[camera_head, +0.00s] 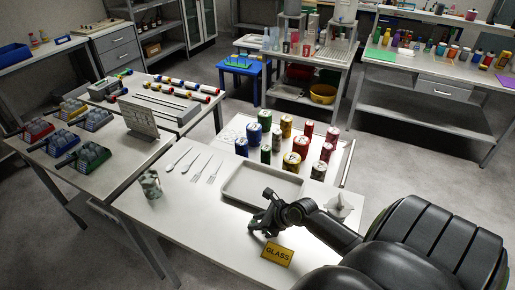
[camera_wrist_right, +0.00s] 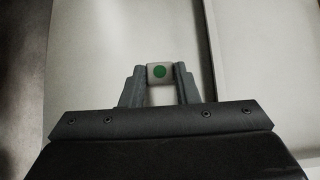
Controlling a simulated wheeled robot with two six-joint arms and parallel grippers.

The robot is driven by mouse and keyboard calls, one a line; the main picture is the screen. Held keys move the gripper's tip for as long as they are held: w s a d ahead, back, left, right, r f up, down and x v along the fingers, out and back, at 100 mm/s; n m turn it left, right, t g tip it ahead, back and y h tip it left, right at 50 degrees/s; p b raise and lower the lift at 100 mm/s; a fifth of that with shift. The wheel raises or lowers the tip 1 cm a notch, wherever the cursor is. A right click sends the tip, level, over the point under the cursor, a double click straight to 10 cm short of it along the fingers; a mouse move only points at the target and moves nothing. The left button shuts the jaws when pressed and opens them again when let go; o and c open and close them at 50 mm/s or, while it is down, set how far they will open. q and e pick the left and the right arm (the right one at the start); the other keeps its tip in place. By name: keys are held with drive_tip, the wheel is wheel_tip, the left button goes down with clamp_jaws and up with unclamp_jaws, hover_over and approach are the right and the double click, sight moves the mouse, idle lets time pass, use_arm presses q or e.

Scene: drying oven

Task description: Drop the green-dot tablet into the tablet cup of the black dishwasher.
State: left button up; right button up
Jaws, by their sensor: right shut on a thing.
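A small white tablet with a green dot (camera_wrist_right: 160,71) is between the two fingertips of my right gripper (camera_wrist_right: 159,80) in the right wrist view. My right gripper is shut on it. In the head view my right gripper (camera_head: 257,222) is above the white table, at the near side of a shallow tray; the tablet is too small to make out there. I cannot make out a black dishwasher or a tablet cup in either view. My left gripper is not in view.
The shallow tray (camera_head: 232,194) is empty. A yellow GLASS sign (camera_head: 277,253) is near the gripper. Forks and spoons (camera_head: 196,167) and a patterned mug (camera_head: 151,185) are to the left. Several cans (camera_head: 292,163) stand behind the tray. A white pointed object (camera_head: 340,206) is at right.

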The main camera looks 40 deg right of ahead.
drive_tip(key=o, duration=0.9)
drive_tip(key=shift+f, duration=0.1)
drive_tip(key=shift+o, duration=0.2)
